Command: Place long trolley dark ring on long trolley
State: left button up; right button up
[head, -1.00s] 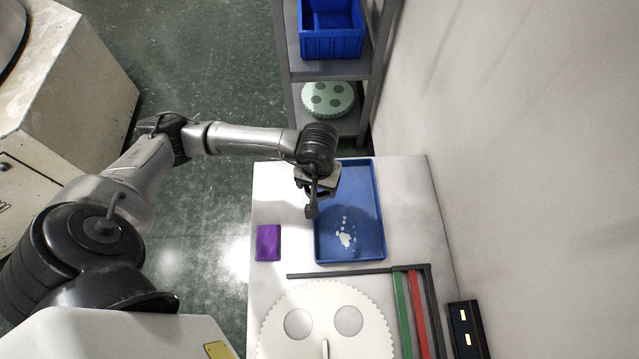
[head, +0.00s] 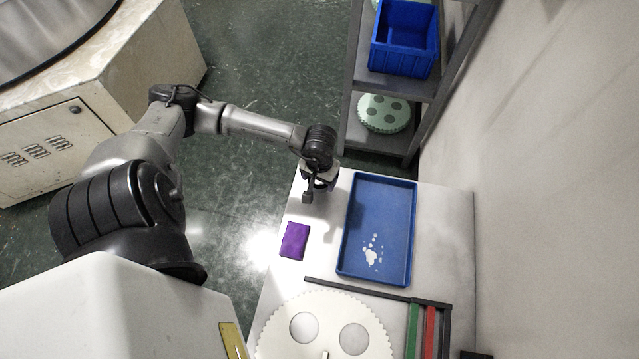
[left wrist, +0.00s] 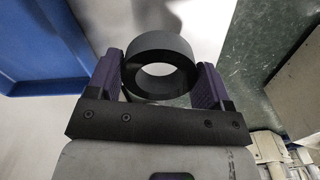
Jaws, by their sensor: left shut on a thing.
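My left gripper (head: 320,186) is above the far left part of a white worktop (head: 322,232), left of the blue tray. In the left wrist view it is shut on a dark ring (left wrist: 160,45), a thick, short, dark grey band with an open centre. The purple fingers press on the ring's outer sides. The ring cannot be made out in the head view. No surface is clearly labelled as the long trolley. My right gripper is not in view.
A blue tray (head: 347,235) with white spots stands on the worktop. A purple block (head: 295,240) lies left of it. A white toothed disc (head: 325,338) and green and red strips (head: 413,330) are nearer. A shelf with a blue bin (head: 404,65) and green disc (head: 386,113) stands behind.

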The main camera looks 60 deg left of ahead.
aim_at(319, 186)
pick_arm(q)
jog(key=shift+f, duration=2)
jog(key=shift+f+b, duration=0.2)
jog(key=shift+b, duration=0.1)
jog(key=o, duration=1)
jog(key=shift+r, duration=0.15)
